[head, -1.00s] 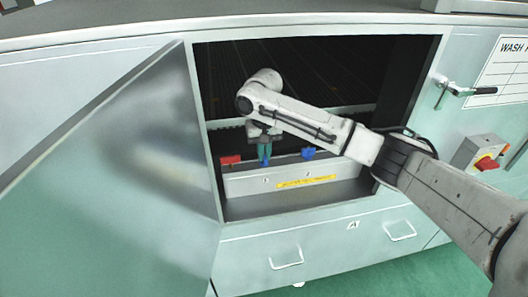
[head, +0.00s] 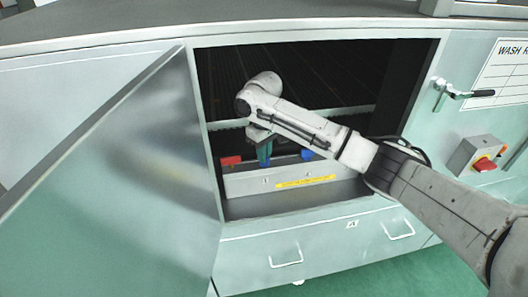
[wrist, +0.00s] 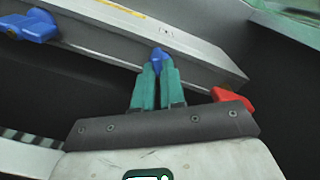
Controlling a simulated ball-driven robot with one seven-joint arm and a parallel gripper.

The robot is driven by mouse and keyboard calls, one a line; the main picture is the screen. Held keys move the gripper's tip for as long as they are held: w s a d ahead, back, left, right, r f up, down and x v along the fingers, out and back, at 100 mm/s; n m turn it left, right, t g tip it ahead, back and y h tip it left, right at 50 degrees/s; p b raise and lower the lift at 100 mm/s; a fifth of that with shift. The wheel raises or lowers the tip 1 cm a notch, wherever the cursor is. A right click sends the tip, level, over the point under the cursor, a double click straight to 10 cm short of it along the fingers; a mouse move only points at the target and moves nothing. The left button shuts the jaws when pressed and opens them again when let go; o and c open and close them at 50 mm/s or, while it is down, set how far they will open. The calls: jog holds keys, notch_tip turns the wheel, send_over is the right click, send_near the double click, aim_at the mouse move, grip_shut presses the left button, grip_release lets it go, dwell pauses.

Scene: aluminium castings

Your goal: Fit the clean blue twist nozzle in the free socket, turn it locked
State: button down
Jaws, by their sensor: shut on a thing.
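My gripper (wrist: 157,88) has teal fingers shut on a blue nozzle (wrist: 158,57), whose top shows between the fingertips in the wrist view. The nozzle is at the edge of the grey rail (wrist: 205,52); I cannot tell whether it is seated in a socket. In the head view my gripper (head: 264,155) is over the rail (head: 240,185), between a red nozzle (head: 231,161) and another blue nozzle (head: 308,155). The fingers hide the held nozzle there. In the wrist view the red nozzle (wrist: 232,98) is on the right and the other blue nozzle (wrist: 32,25) on the left.
The rail stands inside an open cabinet bay with dark racks behind. The open door (head: 120,170) is on the left. My arm crosses the opening from the right. A lever handle (head: 465,94) and a red switch (head: 485,163) are on the right panel.

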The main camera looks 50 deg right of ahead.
dwell(0.4)
jog(key=n, duration=0.5)
jog(key=shift+n+p, duration=0.3)
jog(key=shift+n, duration=0.4)
jog(key=n, duration=0.5)
jog(key=c, duration=1.1)
grip_release()
jog(key=shift+c, duration=0.2)
